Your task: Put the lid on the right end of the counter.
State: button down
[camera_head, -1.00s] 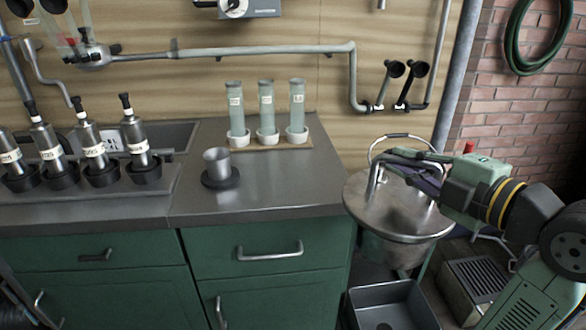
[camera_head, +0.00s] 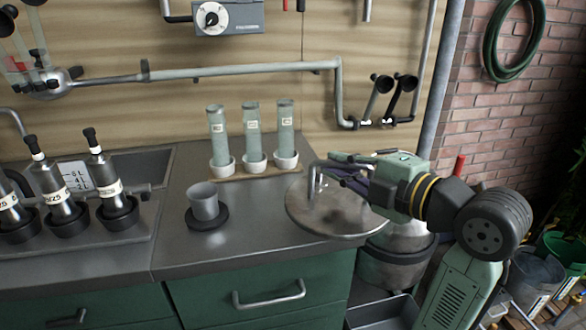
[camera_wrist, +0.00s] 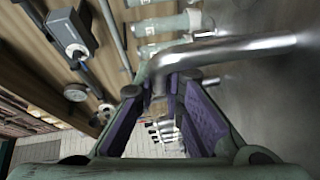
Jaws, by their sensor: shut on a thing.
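The lid (camera_head: 318,216) is a round, shiny metal disc with an upright bent handle (camera_head: 313,180). In the head view it hangs above the right end of the counter (camera_head: 265,227), and its right part reaches past the counter's edge. My gripper (camera_head: 335,172) is shut on the lid's handle from the right. In the wrist view the handle (camera_wrist: 225,52) runs across in front of my fingers (camera_wrist: 170,95). The churn (camera_head: 395,255) stands on the floor right of the counter, its top partly hidden by the lid and my arm. Whether the lid touches the counter I cannot tell.
Several glass tubes (camera_head: 252,135) in white cups stand on a wooden board behind the lid. A metal cup (camera_head: 205,203) on a dark base stands to its left. Bottles (camera_head: 55,190) stand further left. A grey bin (camera_head: 385,312) sits below the churn.

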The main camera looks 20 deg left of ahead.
jog(key=w+a+f+p, duration=0.3)
jog(key=w+a+f, duration=0.1)
jog(key=a, duration=0.6)
jog(key=shift+w, duration=0.2)
jog(key=shift+f, duration=0.25)
jog(key=c, duration=1.7)
grip_release()
jog(key=shift+r, duration=0.1)
